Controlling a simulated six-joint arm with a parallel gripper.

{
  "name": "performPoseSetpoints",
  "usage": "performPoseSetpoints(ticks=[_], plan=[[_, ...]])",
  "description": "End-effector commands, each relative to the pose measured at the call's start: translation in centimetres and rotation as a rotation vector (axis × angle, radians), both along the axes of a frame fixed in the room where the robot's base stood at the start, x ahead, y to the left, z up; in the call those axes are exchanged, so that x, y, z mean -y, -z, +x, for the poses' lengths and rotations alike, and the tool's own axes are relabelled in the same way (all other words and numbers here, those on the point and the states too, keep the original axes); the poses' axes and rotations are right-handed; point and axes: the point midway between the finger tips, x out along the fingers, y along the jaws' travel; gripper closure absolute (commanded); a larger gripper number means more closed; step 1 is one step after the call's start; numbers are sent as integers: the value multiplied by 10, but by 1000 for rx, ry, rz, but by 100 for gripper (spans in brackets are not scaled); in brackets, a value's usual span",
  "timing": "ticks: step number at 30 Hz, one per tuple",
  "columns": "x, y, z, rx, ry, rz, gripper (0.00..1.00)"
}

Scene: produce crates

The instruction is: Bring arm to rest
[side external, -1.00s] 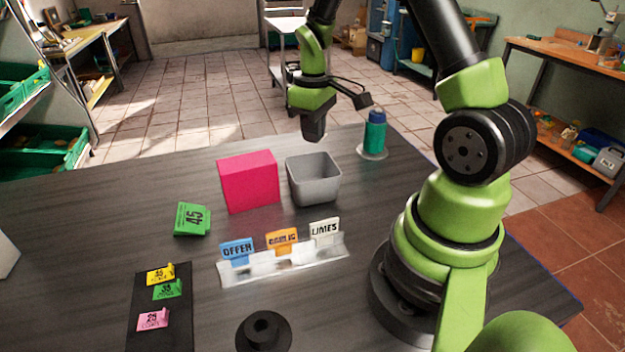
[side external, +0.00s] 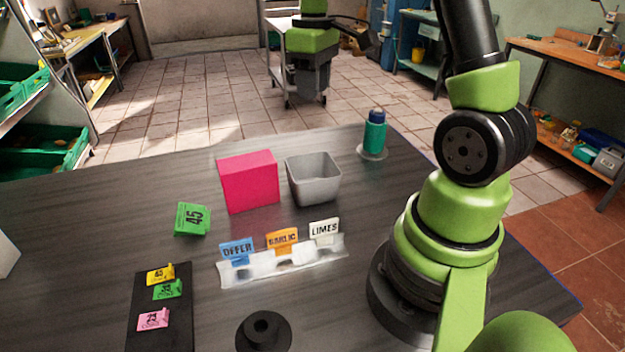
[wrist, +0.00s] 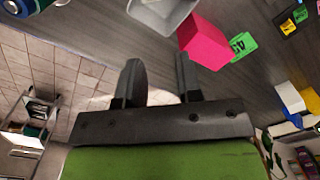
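My gripper (side external: 312,85) hangs high past the far edge of the table, well clear of everything on it. In the wrist view its two fingers (wrist: 160,85) are spread apart with nothing between them. On the dark table (side external: 90,220) stand a pink box (side external: 249,181) and, beside it, an empty-looking grey bin (side external: 314,180). They also show in the wrist view, the pink box (wrist: 203,41) and the grey bin (wrist: 160,14).
A clear holder (side external: 285,265) carries offer, garlic and limes tags. A green 45 tag (side external: 192,219) lies to its left. A dark strip (side external: 160,325) carries small coloured tags. A green bottle (side external: 374,135) stands near the far edge, and a black round stand (side external: 263,332) in front.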

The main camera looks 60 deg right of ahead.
Motion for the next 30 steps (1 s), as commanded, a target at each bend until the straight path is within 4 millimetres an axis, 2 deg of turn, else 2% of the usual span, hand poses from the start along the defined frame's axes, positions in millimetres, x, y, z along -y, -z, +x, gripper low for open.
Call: performPoseSetpoints(ticks=[3,10,14,19,24,30], plan=[[0,-7,0,2,0,-1,67],[-1,-8,0,2,1,0,67],[-13,-20,-2,37,14,-7,67],[-61,-57,-17,178,81,-8,67],[-115,-86,-52,351,175,50,67],[-157,-96,-97,510,273,174,67]])
